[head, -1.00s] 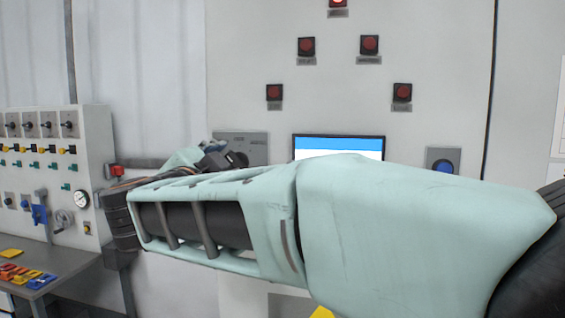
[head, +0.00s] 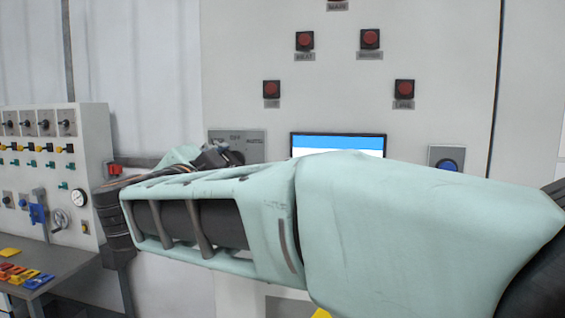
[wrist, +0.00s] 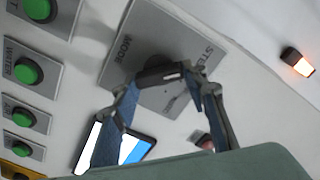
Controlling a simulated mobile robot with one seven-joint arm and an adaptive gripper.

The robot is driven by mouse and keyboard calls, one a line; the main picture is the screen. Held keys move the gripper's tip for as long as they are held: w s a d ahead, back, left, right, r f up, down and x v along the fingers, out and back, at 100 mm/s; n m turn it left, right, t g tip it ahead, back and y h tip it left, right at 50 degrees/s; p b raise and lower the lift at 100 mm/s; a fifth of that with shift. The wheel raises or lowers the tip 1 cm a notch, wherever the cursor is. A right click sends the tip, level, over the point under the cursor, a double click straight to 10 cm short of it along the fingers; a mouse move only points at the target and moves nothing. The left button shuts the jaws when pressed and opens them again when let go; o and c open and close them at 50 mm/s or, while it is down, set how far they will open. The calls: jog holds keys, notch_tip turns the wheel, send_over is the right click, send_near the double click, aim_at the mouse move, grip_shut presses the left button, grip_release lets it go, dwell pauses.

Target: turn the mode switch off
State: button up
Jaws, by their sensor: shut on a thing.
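The mode switch is a dark knob on a grey label plate (wrist: 146,22) marked MODE in the wrist view. The knob's dark handle (wrist: 160,73) lies between the fingertips of my gripper (wrist: 163,80), which is shut on it. In the head view the plate (head: 253,137) shows on the white cabinet, left of the screen. My gripper (head: 217,156) is in front of the plate's lower left, and my pale green arm hides much of the area below. The knob's exact pointer direction is hard to read.
Green push buttons (wrist: 28,71) sit left of the plate in the wrist view. A screen (head: 338,145) and a blue button (head: 447,160) are right of the plate. Red lamps (head: 370,39) are above. A control panel (head: 88,150) and a table (head: 62,272) stand left.

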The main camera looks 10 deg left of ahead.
jog(key=shift+m+b, duration=0.3)
jog(key=shift+f+m+b, duration=0.15)
jog(key=shift+m+b, duration=2.7)
jog(key=shift+m, duration=1.15)
jog(key=o, duration=1.2)
jog(key=shift+c, duration=0.2)
